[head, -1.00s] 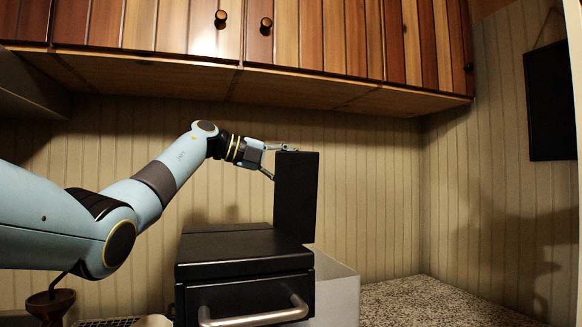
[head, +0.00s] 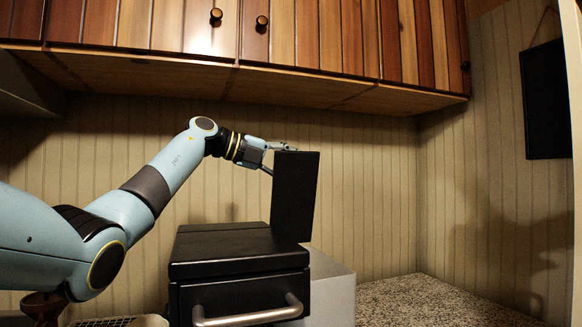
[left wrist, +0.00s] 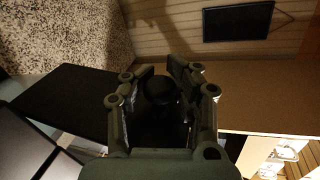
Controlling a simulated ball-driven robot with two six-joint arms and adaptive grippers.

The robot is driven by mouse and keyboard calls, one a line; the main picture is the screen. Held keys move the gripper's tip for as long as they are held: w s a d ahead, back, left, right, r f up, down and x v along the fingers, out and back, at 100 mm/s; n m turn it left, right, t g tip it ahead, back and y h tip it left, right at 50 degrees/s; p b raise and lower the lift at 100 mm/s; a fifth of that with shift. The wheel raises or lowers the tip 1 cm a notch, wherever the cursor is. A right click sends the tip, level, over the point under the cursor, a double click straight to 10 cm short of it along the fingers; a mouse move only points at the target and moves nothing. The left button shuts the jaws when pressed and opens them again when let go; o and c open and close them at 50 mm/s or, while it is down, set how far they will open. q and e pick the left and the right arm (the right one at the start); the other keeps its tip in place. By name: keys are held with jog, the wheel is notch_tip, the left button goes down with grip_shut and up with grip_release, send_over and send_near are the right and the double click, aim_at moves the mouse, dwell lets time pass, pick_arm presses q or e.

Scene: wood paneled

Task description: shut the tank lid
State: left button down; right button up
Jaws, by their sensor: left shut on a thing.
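The tank is a black box (head: 236,246) with a silver bar handle on its front, at the lower middle of the head view. Its lid (head: 294,198) is a flat black panel standing nearly upright at the box's right side. In the left wrist view the lid (left wrist: 68,100) runs as a dark panel in between the fingers. My left gripper (head: 279,158) is at the lid's upper left edge, shut on it. It also shows in the left wrist view (left wrist: 160,85), where a dark round shape lies between the fingers. My right gripper is not in view.
Wooden wall cabinets (head: 340,40) hang above the arm. A pale block (head: 332,283) stands right of the box. A speckled counter (head: 410,300) is clear at the lower right. A black framed board (head: 546,98) hangs on the right wall.

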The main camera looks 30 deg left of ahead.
pick_arm(q)
jog(key=s+d+m, duration=0.1)
jog(key=s+d+f+m+b, duration=0.1)
jog(key=s+d, duration=0.1)
jog(key=s+d+m+t+y, duration=0.1)
jog(key=d, duration=0.1)
jog(key=shift+s+f, duration=0.15)
jog(key=shift+f, duration=0.2)
jog(key=shift+s+d+f+m+t+b, duration=0.3)
jog(key=shift+s+d+f+m+b, duration=0.15)
jog(key=shift+s+d+m+b, duration=0.3)
jog(key=c, duration=1.6)
grip_release()
jog(key=shift+c, duration=0.2)
jog(key=o, duration=0.7)
jog(key=shift+s+a+r, duration=0.1)
jog(key=shift+s+a, duration=0.25)
jog(key=shift+c, duration=0.2)
jog(key=shift+w+d, duration=0.2)
jog(key=shift+d, duration=0.05)
send_near(303, 172)
jog(key=s+d, duration=0.1)
jog(key=s, duration=0.5)
jog(key=shift+d, duration=0.35)
